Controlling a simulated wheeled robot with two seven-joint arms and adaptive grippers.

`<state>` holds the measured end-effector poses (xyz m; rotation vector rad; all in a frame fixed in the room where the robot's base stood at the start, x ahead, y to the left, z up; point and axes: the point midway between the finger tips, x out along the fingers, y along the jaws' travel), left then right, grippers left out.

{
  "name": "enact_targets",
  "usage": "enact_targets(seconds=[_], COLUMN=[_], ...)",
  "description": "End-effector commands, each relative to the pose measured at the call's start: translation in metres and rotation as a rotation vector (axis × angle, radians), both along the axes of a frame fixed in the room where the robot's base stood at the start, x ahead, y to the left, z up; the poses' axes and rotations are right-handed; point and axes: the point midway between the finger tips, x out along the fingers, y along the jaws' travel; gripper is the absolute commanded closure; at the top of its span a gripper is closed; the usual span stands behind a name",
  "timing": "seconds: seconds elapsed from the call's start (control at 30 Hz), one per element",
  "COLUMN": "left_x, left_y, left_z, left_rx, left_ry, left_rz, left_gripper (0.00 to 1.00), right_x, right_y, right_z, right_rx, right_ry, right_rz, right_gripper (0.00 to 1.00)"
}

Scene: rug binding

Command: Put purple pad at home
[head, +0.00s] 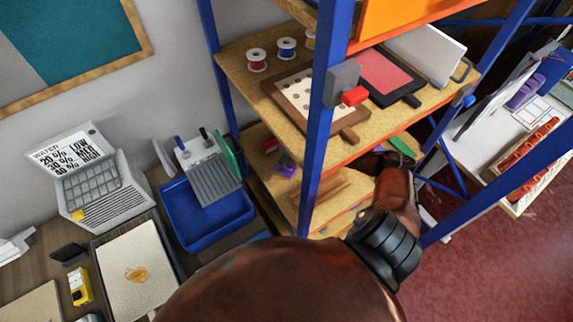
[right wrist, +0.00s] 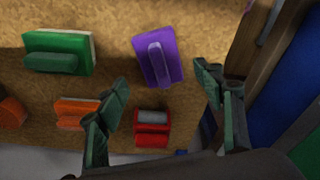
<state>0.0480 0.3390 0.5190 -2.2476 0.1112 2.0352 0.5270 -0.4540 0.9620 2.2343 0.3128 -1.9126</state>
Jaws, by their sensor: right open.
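The purple pad (right wrist: 158,57) has a raised purple handle and lies on a tan, cork-like shelf board in the right wrist view. A small purple thing, probably the same pad, shows on the lower shelf in the head view (head: 286,170). My right gripper (right wrist: 160,83) is open and empty, with one finger on each side below the pad. The pad lies just beyond the fingertips, and I see no contact. In the head view my right arm reaches to the lower shelf, and the fingers are hard to make out. My left gripper is not in view. No marked home for the pad is identifiable.
Near the pad are a green pad (right wrist: 58,53), an orange block (right wrist: 76,112) and a red holder with a grey roller (right wrist: 152,130). A blue rack post (head: 328,95) stands beside my arm. A blue tray (head: 205,215) sits on the bench at left.

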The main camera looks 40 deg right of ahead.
Motion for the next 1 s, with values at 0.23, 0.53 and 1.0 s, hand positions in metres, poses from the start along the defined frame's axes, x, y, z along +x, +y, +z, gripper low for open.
enact_targets(seconds=[0.23,0.53,1.0], left_x=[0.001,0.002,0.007], left_y=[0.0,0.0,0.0], left_z=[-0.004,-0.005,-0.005], left_rx=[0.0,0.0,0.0], left_ry=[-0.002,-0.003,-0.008], left_rz=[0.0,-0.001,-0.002], left_gripper=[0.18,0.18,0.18], right_x=[-0.007,-0.011,-0.01], right_y=[-0.002,-0.002,-0.001], right_z=[0.048,0.069,0.069], right_rx=[-0.001,0.0,0.0], right_ry=[-0.001,0.001,0.001], right_rz=[0.002,0.001,0.003], right_gripper=[0.38,0.38,0.38])
